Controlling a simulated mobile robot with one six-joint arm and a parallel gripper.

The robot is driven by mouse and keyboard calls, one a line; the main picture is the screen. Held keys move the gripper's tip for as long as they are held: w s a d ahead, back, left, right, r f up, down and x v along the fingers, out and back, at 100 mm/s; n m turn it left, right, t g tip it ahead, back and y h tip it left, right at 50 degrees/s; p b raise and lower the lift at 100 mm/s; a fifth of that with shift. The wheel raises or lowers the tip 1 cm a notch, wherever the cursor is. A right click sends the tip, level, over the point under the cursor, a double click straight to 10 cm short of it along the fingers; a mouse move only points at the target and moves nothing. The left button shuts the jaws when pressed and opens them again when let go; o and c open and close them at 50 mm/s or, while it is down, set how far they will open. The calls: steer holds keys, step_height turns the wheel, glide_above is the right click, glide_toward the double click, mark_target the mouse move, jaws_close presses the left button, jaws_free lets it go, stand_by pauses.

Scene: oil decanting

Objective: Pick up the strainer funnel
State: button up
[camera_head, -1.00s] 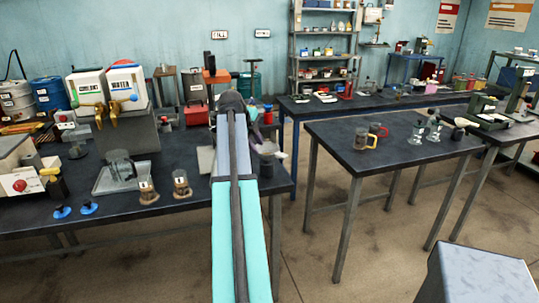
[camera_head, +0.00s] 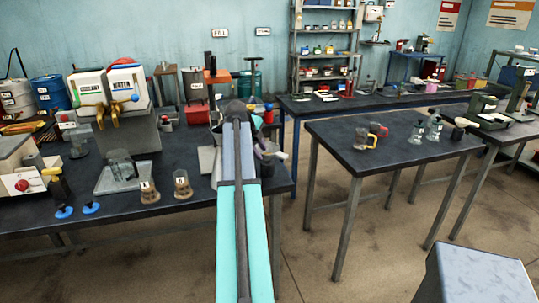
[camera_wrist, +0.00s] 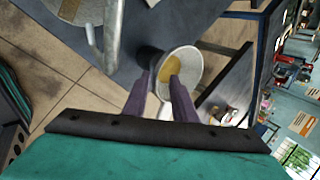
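The strainer funnel (camera_wrist: 190,62) shows in the wrist view as a pale round rim around a yellowish-brown inside, just beyond my fingertips. A dark part shows beside it on the left. My gripper (camera_wrist: 160,75) is open, with its two dark purple fingers apart. The right fingertip overlaps the funnel's near side in the picture, and a pale part shows between the fingers. I cannot tell whether they touch it. In the head view my arm hides most of this spot; a pale piece (camera_head: 281,155), perhaps of the funnel, shows right of the arm at the table's end.
A second table (camera_head: 350,152) with yellow- and red-handled mugs stands right, across a floor gap.

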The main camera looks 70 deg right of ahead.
mark_target(262, 154)
steer(key=shift+p+x, duration=0.5)
steer(key=shift+x, duration=1.3)
steer(key=shift+c, duration=0.3)
jaws_close()
